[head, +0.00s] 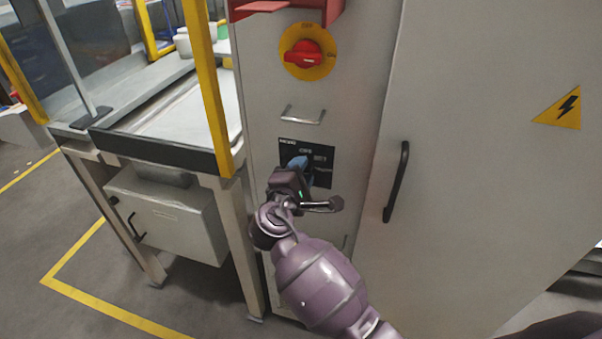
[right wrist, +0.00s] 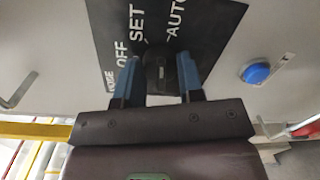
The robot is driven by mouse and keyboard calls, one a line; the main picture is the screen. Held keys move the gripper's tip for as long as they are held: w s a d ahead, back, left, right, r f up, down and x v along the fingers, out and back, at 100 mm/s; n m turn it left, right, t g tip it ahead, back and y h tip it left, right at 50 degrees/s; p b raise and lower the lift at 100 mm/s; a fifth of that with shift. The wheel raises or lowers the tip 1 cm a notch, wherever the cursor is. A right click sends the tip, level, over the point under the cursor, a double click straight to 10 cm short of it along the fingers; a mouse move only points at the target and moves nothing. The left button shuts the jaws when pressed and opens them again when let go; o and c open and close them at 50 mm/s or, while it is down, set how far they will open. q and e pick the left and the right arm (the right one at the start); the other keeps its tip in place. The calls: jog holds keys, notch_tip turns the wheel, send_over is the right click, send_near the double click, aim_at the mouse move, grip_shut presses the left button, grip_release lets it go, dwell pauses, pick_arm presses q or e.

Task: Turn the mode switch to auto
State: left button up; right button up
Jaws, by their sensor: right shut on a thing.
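The mode switch is a black knob (right wrist: 160,72) on a black label plate (right wrist: 205,40) marked MODE, OFF, SET and AUTO. The plate (head: 322,155) also shows on the grey cabinet front in the head view, where the gripper covers the knob. My right gripper (right wrist: 160,84) has its two blue fingers on either side of the knob and is shut on it. In the head view the right gripper (head: 298,164) reaches the plate from below. I cannot tell which label the knob points at. My left gripper is not in view.
A red rotary switch on a yellow disc (head: 322,66) sits above, under a red bracket. A metal handle (head: 303,115) is just above the plate. A black door handle (head: 397,182) stands to the right. A blue button (right wrist: 258,73) shows beside the plate. A yellow post (head: 207,90) stands left.

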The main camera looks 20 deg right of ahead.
jog(key=shift+f+m+b, duration=0.1)
jog(key=shift+m+b, duration=0.4)
jog(key=shift+m, duration=1)
jog(key=o, duration=0.9)
